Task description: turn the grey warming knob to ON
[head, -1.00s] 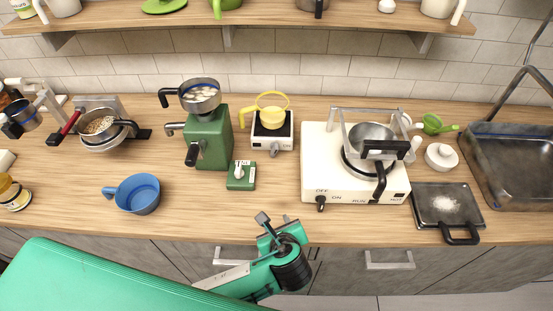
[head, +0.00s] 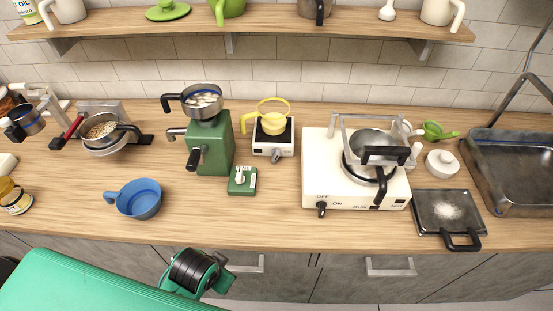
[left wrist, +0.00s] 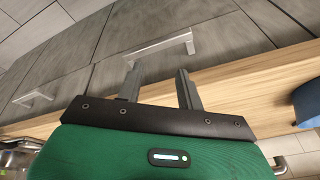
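The grey warming knob (head: 277,156) sits on the front of a small white warmer (head: 260,149) in the middle of the counter. A yellow pot (head: 273,123) stands on the warmer's dark top. The knob's exact setting is too small to read. My left arm comes in from the lower left, and its wrist end hangs in front of the counter edge, left of and well short of the knob. In the left wrist view my left gripper (left wrist: 157,78) is open and empty, its two fingers apart. My right gripper is not in view.
A green box with a white knob (head: 242,180) and a green grinder (head: 210,148) stand left of the warmer. A white stove (head: 322,180) stands to its right. A blue mug (head: 138,198) sits further left.

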